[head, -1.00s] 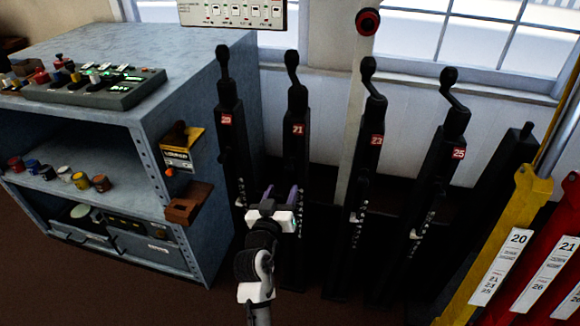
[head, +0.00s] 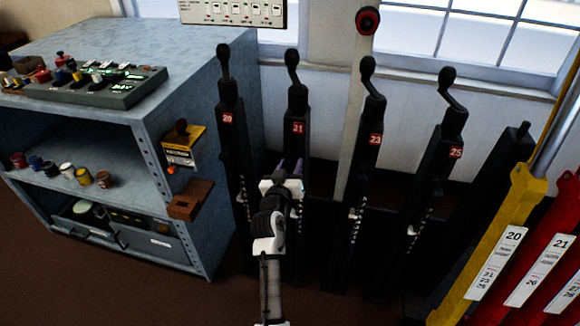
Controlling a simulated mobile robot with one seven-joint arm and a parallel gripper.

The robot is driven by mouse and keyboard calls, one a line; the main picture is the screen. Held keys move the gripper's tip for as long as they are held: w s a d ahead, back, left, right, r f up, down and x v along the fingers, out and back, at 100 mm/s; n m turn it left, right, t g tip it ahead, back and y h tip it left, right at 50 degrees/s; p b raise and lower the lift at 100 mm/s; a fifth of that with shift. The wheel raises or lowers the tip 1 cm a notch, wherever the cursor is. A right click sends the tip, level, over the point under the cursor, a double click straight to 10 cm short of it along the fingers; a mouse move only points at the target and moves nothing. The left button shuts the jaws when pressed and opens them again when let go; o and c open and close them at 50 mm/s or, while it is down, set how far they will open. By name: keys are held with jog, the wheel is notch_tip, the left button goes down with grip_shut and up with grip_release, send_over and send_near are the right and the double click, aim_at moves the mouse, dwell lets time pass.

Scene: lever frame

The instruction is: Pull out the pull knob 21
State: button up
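The lever post marked 21 (head: 297,110) is a tall black post with a crank handle on top and a red number plate. It is second from the left in the row. My gripper (head: 291,165) is in front of this post, below the plate, pointing at it. Its two purplish fingers look apart, so it seems open. My gripper and arm cover the middle and lower part of the post. I cannot make out pull knob 21, nor whether anything is between the fingers.
Post 20 (head: 227,119) stands close on the left; posts 23 (head: 375,139) and 25 (head: 455,152) stand to the right. A grey cabinet (head: 205,75) with a protruding wooden holder (head: 190,200) is at the left. Yellow (head: 522,195) and red levers are at the right.

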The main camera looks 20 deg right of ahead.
grip_shut()
jog(key=shift+b+v, duration=0.4)
jog(key=shift+v, duration=0.95)
jog(key=shift+o, duration=1.6)
grip_release()
jog(key=b+v, duration=0.3)
jog(key=v, duration=1.1)
jog(key=shift+w, duration=0.15)
